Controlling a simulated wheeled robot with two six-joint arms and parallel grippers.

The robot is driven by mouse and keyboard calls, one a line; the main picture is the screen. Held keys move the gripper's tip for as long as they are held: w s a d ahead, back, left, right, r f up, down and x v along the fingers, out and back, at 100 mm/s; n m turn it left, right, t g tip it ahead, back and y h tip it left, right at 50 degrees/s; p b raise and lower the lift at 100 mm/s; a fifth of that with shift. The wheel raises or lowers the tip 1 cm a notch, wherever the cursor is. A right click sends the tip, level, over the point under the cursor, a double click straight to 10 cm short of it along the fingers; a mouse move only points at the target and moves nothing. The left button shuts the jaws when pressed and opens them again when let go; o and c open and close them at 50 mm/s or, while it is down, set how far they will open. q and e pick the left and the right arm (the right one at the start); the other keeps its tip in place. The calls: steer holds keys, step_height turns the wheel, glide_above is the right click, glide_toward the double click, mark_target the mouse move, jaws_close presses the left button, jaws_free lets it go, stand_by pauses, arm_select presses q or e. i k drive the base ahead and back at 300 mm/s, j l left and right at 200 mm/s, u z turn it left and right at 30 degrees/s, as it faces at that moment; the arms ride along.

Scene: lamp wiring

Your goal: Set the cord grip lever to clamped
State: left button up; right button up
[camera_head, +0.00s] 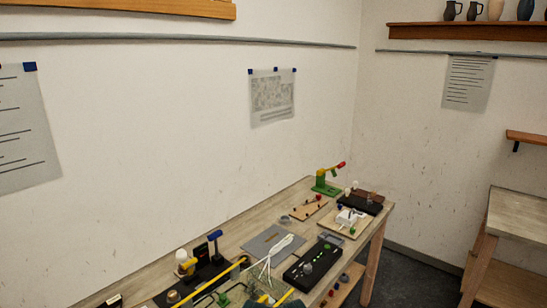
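A green stand (322,184) with a yellow arm and a red tip (341,164) stands at the far end of the bench; the arm slants up to the right. A blue T-shaped upright handle (215,236) stands on a black base (203,278) nearer the front, beside a yellow holder with a pale bulb (182,257). I cannot tell which of these, if either, is the cord grip lever, or its setting. I make out neither of my grippers.
The wooden bench (150,280) runs along the wall. Between the two stands lie a grey mat (262,244) with pale cords, a black tray (300,271) with round pieces, and a board with a white block (350,216). Yellow bars cross the near end. A second table stands right.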

mark_target(189, 265)
steer(key=i+j+u, duration=0.1)
steer(key=j, duration=0.85)
steer(key=i+j, duration=0.15)
steer(key=j, duration=0.2)
steer(key=u, duration=0.05)
